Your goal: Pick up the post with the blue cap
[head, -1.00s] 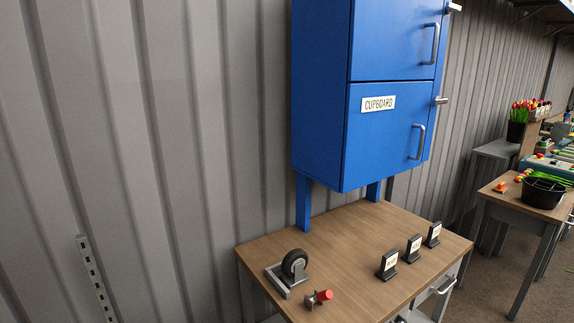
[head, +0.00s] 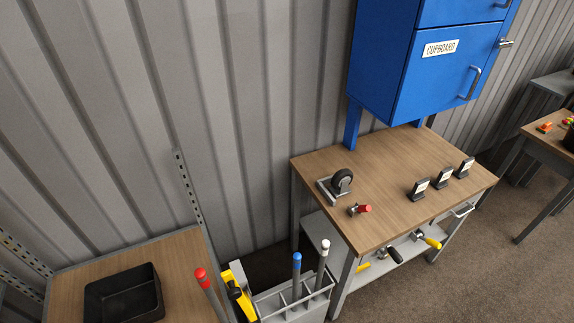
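The post with the blue cap (head: 297,272) stands upright in a grey divided rack (head: 272,300) on the floor at the bottom middle of the head view. Its cap is blue and its shaft below is grey; its lower end is hidden in the rack. A post with a white cap (head: 322,262) stands just right of it. Neither of my grippers shows in the head view.
A wooden table (head: 400,215) under the blue cupboard (head: 425,85) stands right of the rack, with a wheel and small stands on it. A table with a black bin (head: 124,295) is at the left. A yellow tool (head: 240,297) is beside the rack.

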